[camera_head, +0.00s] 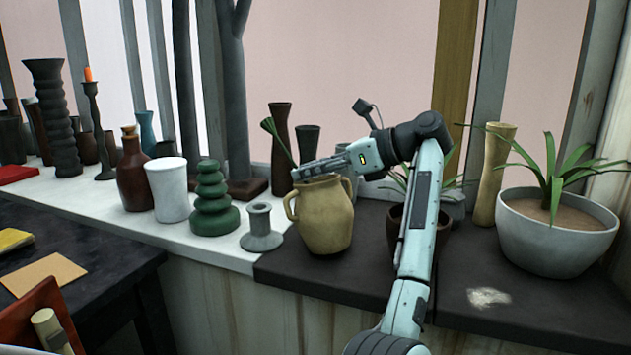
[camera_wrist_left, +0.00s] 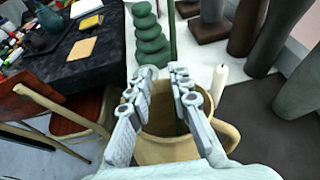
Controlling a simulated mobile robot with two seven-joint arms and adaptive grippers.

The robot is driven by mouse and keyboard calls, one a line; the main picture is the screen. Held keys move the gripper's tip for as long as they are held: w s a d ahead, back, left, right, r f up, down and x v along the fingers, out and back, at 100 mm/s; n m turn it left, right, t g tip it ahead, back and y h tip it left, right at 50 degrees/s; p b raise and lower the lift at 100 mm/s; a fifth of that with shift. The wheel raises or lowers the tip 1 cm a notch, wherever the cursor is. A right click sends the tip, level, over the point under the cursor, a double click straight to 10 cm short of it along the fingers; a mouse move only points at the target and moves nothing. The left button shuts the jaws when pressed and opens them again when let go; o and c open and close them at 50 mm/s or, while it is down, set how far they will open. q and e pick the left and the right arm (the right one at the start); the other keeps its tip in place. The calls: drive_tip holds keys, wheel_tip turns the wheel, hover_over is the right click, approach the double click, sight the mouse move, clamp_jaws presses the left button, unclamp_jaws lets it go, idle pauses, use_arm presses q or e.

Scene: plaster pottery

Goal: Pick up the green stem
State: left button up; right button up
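The green stem (camera_head: 278,143) leans to the left out of the mouth of a tan two-handled jug (camera_head: 325,220). In the left wrist view the stem (camera_wrist_left: 172,32) runs up from the jug (camera_wrist_left: 160,150), close to the right finger's tip and partly hidden by the fingers. My left gripper (camera_head: 300,172) is low over the jug's mouth, its fingers pointing left toward the stem. In the wrist view the fingers (camera_wrist_left: 165,72) are apart with a gap between them. I cannot tell if a finger touches the stem. My right gripper is not in view.
A green stacked-ring vase (camera_head: 213,205) and a grey candle holder (camera_head: 261,230) stand left of the jug. A white cup (camera_head: 168,190) and dark vases are further left. Behind the jug are tall vases (camera_head: 281,150). A potted plant (camera_head: 555,240) stands at right.

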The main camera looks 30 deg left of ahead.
use_arm(q)
clamp_jaws()
drive_tip(key=shift+c, duration=1.1)
unclamp_jaws()
drive_tip(key=o, duration=0.6)
